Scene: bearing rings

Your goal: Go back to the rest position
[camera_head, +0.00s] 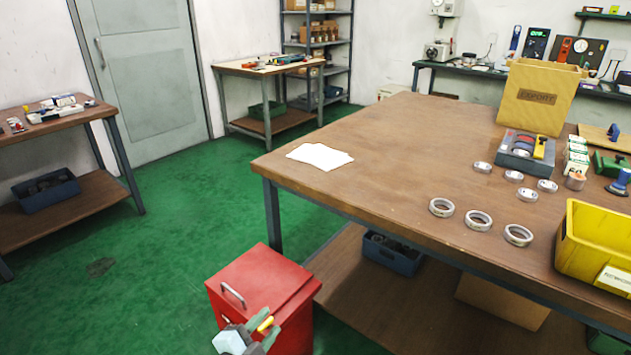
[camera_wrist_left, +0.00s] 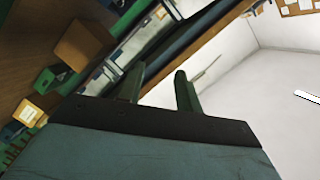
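My left gripper (camera_head: 272,326) is low in the head view, in front of the red cabinet (camera_head: 265,285) and well away from the table top. In the left wrist view, its two dark green fingers (camera_wrist_left: 160,84) stand apart with nothing between them. A small yellow piece shows by the fingers in the head view; I cannot tell what it belongs to. My right gripper is in neither view. Several pale bearing rings (camera_head: 478,220) lie on the brown table (camera_head: 400,150), the larger ones near its front edge.
A yellow bin (camera_head: 597,245) stands at the table's right front. A grey box (camera_head: 525,150), a tan carton (camera_head: 540,97) and white paper (camera_head: 320,156) are also on the table. Green floor (camera_head: 180,250) is open left of the red cabinet. A side table (camera_head: 60,120) stands far left.

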